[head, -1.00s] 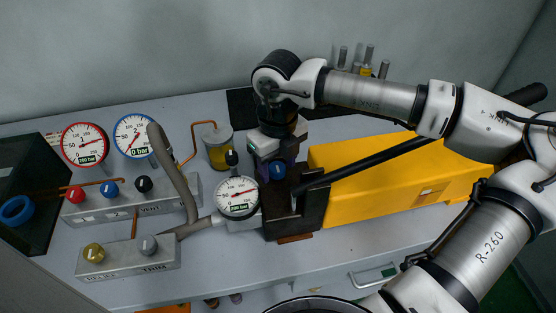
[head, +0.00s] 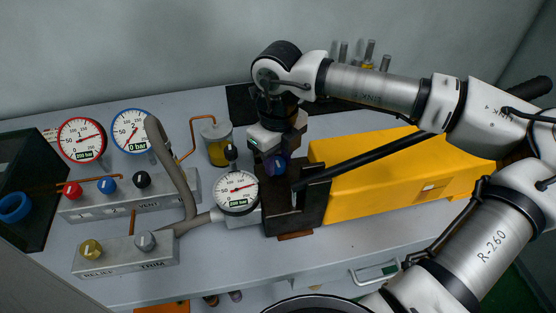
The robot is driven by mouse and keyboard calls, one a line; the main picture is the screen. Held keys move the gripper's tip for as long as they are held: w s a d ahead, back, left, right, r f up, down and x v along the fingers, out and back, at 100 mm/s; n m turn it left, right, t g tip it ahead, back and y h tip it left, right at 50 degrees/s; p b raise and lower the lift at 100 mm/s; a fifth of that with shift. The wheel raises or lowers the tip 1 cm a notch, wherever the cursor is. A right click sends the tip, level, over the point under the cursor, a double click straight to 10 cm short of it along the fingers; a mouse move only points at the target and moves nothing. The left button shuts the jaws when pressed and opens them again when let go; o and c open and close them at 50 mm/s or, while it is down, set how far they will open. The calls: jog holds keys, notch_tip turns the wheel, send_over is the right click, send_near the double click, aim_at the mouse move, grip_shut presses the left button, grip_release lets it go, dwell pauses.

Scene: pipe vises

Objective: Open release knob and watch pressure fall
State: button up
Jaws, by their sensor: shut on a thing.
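A blue release knob (head: 279,163) sits on the dark pump body (head: 278,210) at the center of the head view. My gripper (head: 272,156) comes down from above and is shut on this knob; the fingers hide part of it. A round white gauge (head: 237,193) stands just left of the pump, and its small green label appears to read 200 bar. The red-rimmed gauge 1 (head: 82,140) shows 200 bar. The blue-rimmed gauge 2 (head: 131,131) shows 0 bar.
A valve block (head: 125,200) carries red, blue and black knobs. A front block (head: 125,257) carries a gold relief knob and a grey trim knob. A black pump lever (head: 370,160) slants over the yellow box (head: 400,190). A hose (head: 178,180) and an oil jar (head: 217,145) stand left of the gripper.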

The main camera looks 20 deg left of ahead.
aim_at(278, 161)
jog(key=n+b, duration=0.2)
jog(key=shift+f+b, duration=0.3)
jog(key=shift+b, duration=0.1)
jog(key=n+b, duration=0.3)
jog(key=n, duration=0.1)
jog(key=shift+w+r+n+b, duration=0.1)
jog(key=shift+n+b, duration=0.2)
jog(key=shift+n, duration=0.1)
jog(key=n+b, duration=0.2)
jog(key=n, duration=0.2)
jog(key=shift+r+n, duration=0.1)
jog(key=shift+n, duration=0.2)
jog(key=shift+w+r+n+b, duration=0.1)
jog(key=shift+n+b, duration=0.7)
jog(key=shift+n, duration=1.1)
jog(key=o, duration=1)
notch_tip(278, 161, up, 14)
jog(key=shift+f, duration=0.1)
